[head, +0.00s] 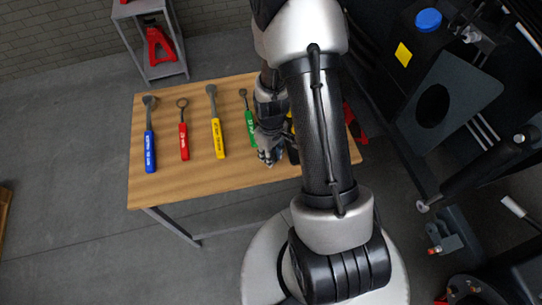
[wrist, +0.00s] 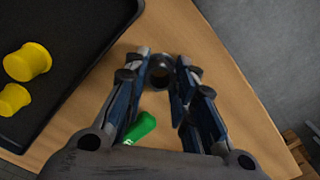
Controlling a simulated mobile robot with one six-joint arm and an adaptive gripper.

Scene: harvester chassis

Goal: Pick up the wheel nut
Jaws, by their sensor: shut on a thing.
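The wheel nut (wrist: 161,71) is a small dark metal ring between my fingertips in the wrist view. My gripper (wrist: 162,66) is shut on it, low at the wooden table; I cannot tell whether the nut still touches the tabletop. In the head view my gripper (head: 268,157) is over the table's front part, and the nut is not clearly seen there. My arm hides part of the table behind it.
On the wooden table (head: 180,190) lie blue (head: 150,151), red (head: 184,141), yellow (head: 218,137) and green (head: 251,128) handled tools. A black tray (wrist: 70,75) with yellow pieces (wrist: 27,62) is beside my gripper. Dark machinery (head: 440,95) stands at the right.

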